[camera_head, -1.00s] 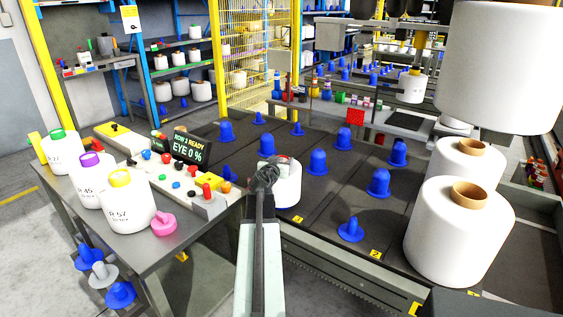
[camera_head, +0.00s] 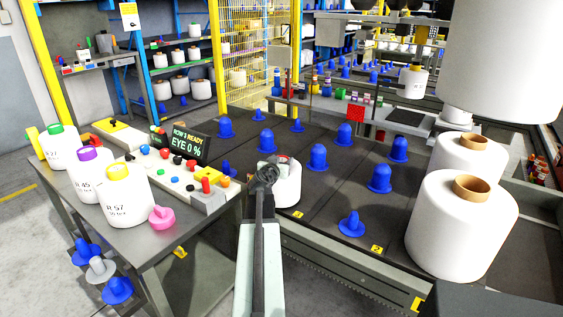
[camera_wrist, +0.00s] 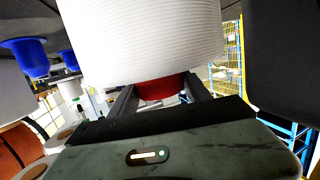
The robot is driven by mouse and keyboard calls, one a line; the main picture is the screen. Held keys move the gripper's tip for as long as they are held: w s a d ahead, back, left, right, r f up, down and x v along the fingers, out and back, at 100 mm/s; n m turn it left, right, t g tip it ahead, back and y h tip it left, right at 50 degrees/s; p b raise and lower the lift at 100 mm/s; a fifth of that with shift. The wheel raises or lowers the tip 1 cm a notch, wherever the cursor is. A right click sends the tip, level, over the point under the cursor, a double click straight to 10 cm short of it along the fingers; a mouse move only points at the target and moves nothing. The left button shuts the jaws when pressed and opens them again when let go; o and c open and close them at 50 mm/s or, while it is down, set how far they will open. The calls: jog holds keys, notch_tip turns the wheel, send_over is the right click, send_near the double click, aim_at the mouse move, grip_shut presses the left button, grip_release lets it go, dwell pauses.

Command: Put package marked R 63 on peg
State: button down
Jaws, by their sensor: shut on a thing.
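My gripper (camera_wrist: 160,92) is shut on the red tube end (camera_wrist: 160,88) of a white yarn package (camera_wrist: 145,40). In the head view this package (camera_head: 289,186) with its red top shows just behind the end of my arm, partly hidden by it, over or at the near edge of the dark deck. No R 63 marking can be read on it. Several blue pegs stand on the deck, such as a slim one (camera_head: 352,226) near plate 2, and domed ones (camera_head: 380,180) farther back. Whether the package touches the deck cannot be told.
A side table at left holds white packages with green (camera_head: 60,148), purple (camera_head: 90,175) and yellow (camera_head: 122,200) tops, the last marked R 57, beside a button panel (camera_head: 190,185) and a pink peg-like piece (camera_head: 161,217). Large white packages (camera_head: 462,225) crowd the right side.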

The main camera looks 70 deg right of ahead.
jog(key=shift+f, duration=0.2)
jog(key=shift+c, duration=2.1)
grip_release()
jog(key=shift+r, duration=0.1)
notch_tip(320, 180, up, 33)
jog(key=m+g+p, duration=0.1)
jog(key=g+p, duration=0.1)
jog(key=p, duration=3.1)
jog(key=shift+m, duration=0.3)
jog(key=shift+s, duration=0.1)
